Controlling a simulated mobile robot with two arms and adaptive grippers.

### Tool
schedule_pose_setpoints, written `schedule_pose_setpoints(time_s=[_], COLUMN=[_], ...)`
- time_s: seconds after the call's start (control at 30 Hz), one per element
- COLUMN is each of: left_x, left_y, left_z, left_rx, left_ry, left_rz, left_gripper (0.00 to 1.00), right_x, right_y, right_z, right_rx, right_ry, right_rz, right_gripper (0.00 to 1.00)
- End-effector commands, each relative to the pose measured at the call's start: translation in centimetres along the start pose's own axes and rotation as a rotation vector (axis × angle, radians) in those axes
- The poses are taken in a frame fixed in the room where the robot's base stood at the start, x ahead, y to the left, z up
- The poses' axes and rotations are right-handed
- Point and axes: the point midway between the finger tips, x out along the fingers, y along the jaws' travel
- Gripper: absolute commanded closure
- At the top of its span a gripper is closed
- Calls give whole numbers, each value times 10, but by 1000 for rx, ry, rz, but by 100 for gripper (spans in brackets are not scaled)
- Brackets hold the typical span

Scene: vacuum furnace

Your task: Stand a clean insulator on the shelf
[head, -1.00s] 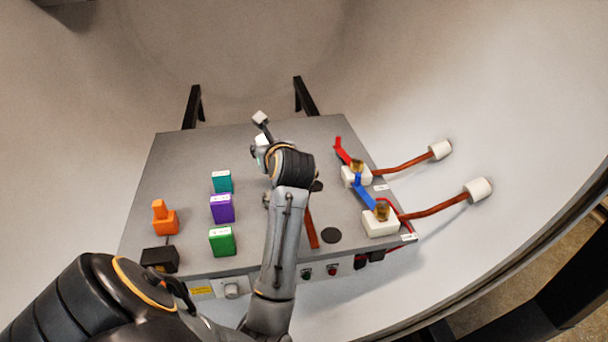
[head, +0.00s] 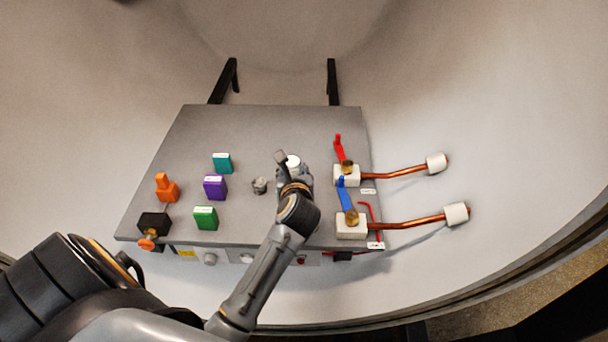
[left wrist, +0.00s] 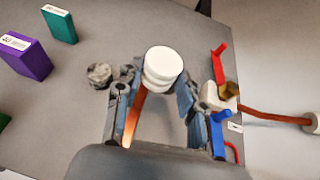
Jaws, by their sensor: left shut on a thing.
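A white ribbed insulator (head: 293,161) is between the fingers of my left gripper (head: 291,169), over the right-middle part of the grey shelf top (head: 262,125). In the left wrist view the insulator (left wrist: 163,62) shows its round white top and looks about upright. The left gripper (left wrist: 160,85) is shut on it. I cannot tell whether its base touches the surface. A grey, dirty-looking insulator (head: 260,186) stands just left of the gripper; it also shows in the left wrist view (left wrist: 100,75). My right gripper is not in view.
Teal (head: 222,163), purple (head: 215,187) and green (head: 205,218) blocks stand left, beside an orange piece (head: 166,188) and black box (head: 153,222). Red (head: 340,150) and blue (head: 346,194) levers on white blocks, with copper rods (head: 402,222), stand right. The back of the top is clear.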

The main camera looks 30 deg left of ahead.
Motion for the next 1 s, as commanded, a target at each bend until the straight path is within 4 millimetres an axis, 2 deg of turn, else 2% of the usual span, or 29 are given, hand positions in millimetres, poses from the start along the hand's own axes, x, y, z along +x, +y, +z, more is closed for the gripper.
schedule_pose_setpoints(time_s=[0.13,0.2,0.4,0.63,0.83,1.0], left_x=[34,48,77,92,101,102], left_y=[-17,-22,-34,-40,-40,-40], left_z=[-1,-13,-31,-40,-64,-68], left_rx=[3,4,2,2,2,-1], left_ry=[-1,1,-2,-1,0,-2], left_rz=[1,1,0,0,0,-1], left_gripper=[100,100,100,100,100,100], right_x=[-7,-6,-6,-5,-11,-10], right_y=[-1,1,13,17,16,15], right_z=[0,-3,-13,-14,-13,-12], right_rx=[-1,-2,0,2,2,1], right_ry=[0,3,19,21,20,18], right_rz=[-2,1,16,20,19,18], right_gripper=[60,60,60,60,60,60])
